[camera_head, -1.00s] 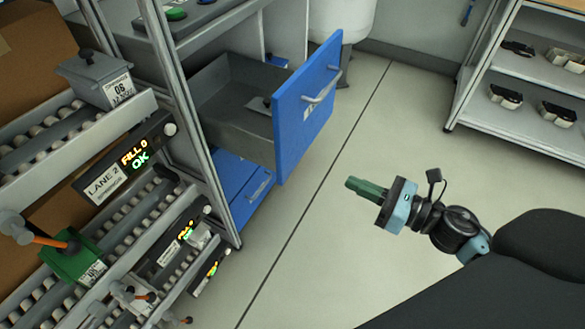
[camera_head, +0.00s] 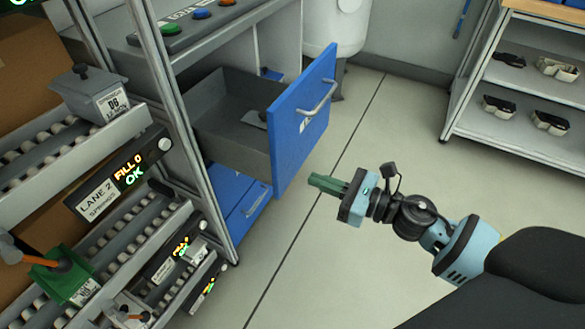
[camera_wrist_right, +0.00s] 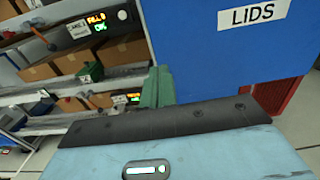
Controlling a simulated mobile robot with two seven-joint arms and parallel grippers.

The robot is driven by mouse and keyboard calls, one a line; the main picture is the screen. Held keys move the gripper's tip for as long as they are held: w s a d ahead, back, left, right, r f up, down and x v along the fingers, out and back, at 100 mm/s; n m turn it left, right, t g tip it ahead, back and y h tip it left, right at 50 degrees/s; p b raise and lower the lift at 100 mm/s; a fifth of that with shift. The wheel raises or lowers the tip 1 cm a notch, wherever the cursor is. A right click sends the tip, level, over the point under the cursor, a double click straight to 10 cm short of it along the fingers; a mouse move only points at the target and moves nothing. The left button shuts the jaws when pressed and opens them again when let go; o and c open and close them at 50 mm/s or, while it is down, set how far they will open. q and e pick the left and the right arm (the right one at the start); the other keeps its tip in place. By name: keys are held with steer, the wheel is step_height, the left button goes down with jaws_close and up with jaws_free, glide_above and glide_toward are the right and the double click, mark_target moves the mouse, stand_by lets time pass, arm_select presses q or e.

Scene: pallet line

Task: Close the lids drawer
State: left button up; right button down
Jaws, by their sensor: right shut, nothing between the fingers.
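The lids drawer (camera_head: 302,120) has a blue front with a grey bar handle (camera_head: 318,99) and stands pulled out from the cabinet. Its grey open box (camera_head: 222,128) shows behind the front, with a small grey item inside. In the right wrist view the blue front (camera_wrist_right: 225,45) carries a label reading LIDS. My right gripper (camera_head: 316,183) has green fingers that are shut and empty. It is to the right of the drawer front, apart from it in the head view. The green fingers also show in the right wrist view (camera_wrist_right: 157,88), beside the front. My left gripper is not in view.
A lower blue drawer (camera_head: 246,208) sits below, pushed further in. A roller rack (camera_head: 100,150) with a grey bin (camera_head: 100,92) and a green bin (camera_head: 68,275) stands at the left. A shelf (camera_head: 520,110) stands at the back right. The floor between is clear.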

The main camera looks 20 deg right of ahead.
mark_target(279, 166)
steer(key=x, duration=0.5)
steer(key=shift+w+a+p, duration=0.2)
steer(key=shift+w+p, duration=0.1)
steer(key=shift+w+a, duration=0.4)
steer(key=shift+w, duration=0.05)
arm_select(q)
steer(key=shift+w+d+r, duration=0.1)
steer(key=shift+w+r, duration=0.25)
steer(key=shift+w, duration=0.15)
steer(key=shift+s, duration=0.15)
